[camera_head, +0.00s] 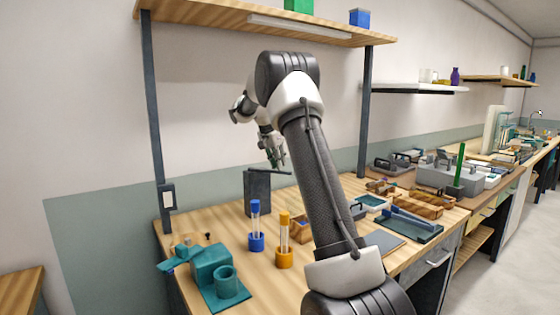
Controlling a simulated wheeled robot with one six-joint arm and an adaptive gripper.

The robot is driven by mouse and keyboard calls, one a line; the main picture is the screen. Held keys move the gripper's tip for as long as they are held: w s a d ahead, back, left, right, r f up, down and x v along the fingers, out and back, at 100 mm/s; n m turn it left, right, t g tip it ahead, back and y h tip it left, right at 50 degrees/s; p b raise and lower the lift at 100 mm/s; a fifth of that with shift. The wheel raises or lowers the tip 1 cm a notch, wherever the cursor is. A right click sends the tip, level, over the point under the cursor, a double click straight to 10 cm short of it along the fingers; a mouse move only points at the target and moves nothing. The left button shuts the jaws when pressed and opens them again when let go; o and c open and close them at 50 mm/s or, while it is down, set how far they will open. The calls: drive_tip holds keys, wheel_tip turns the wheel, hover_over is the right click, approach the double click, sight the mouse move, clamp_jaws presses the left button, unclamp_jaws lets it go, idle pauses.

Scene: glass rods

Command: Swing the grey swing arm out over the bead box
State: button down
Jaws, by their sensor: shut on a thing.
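My gripper (276,161) is small in the view, at the back of the bench, pointing down beside a dark grey upright block (257,194). A thin dark grey bar (270,173) at the top of this block looks like the grey swing arm. The gripper is shut at the bar's right part; the exact contact is too small to make out. A small wooden box (300,230), possibly the bead box, stands in front and to the right, partly hidden behind my arm. Its contents cannot be made out.
A blue holder (256,242) and an orange holder (284,258) each hold an upright rod near the front. A teal fixture (216,275) stands at front left. A teal tray (412,226) and wooden boxes lie right of my arm. A shelf post (158,130) rises at left.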

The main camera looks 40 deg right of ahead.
drive_tip(key=shift+s+a+r+m+g, duration=0.1)
drive_tip(key=shift+s+a+m+g, duration=0.2)
drive_tip(key=shift+a+m, duration=0.5)
drive_tip(key=shift+s+a+f+m+g, duration=0.1)
drive_tip(key=shift+s+a+m+g, duration=0.2)
drive_tip(key=shift+a+m, duration=0.45)
drive_tip(key=shift+s+a+r+m+g, duration=0.1)
drive_tip(key=shift+s+a+m+g, duration=0.15)
drive_tip(key=shift+a+m, duration=0.55)
drive_tip(key=shift+d, duration=0.1)
drive_tip(key=c, duration=1.3)
unclamp_jaws()
drive_tip(key=v, duration=1.2)
drive_tip(key=shift+w, duration=0.1)
